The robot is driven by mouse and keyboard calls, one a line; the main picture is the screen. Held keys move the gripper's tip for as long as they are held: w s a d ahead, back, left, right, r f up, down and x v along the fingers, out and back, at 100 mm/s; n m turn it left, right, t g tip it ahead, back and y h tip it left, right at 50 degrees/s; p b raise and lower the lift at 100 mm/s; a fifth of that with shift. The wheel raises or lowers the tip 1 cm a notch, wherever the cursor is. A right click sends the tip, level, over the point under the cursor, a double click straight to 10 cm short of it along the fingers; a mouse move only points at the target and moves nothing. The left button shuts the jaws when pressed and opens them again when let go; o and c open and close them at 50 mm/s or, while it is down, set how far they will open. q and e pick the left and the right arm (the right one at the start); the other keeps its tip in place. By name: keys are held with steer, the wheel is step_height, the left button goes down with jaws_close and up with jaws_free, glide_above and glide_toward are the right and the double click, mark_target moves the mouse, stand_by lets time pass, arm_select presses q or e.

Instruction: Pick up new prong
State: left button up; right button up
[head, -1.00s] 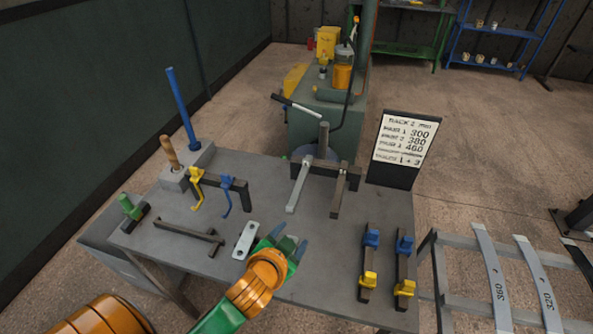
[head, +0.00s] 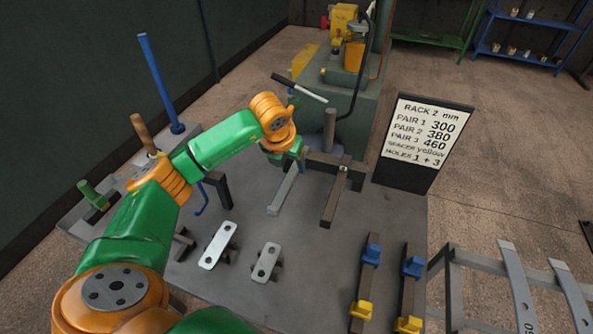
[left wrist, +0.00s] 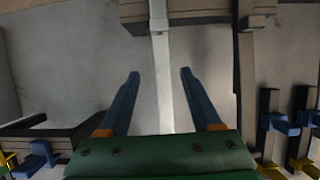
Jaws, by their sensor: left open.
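A light grey bar, which looks like the new prong (head: 283,193), sticks out toward me from a dark crossbar fixture (head: 330,165) on the workbench. A darker prong (head: 334,205) sticks out beside it on the right. My left gripper (left wrist: 160,73) is open. In the left wrist view its two blue fingers stand either side of the light prong (left wrist: 161,45), without visible contact. The darker prong (left wrist: 245,75) lies outside the right finger. In the head view my wrist hides most of the fingers. My right gripper is not seen.
Two dark bars with blue and yellow clamps (head: 367,280) (head: 410,290) are at the front right. A sign (head: 425,140) stands behind. A blue upright rod (head: 160,85) is at the left.

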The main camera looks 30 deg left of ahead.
mark_target(293, 172)
arm_select(q)
steer(key=p+x, duration=0.1)
steer(key=x, duration=0.5)
steer(key=shift+s+d+f+p, duration=0.1)
steer(key=shift+s+d+p, duration=0.1)
steer(key=shift+p, duration=0.2)
steer(key=shift+w, duration=0.1)
jaws_close()
step_height(293, 172, up, 11)
steer(key=p, duration=0.8)
steer(key=shift+f, duration=0.4)
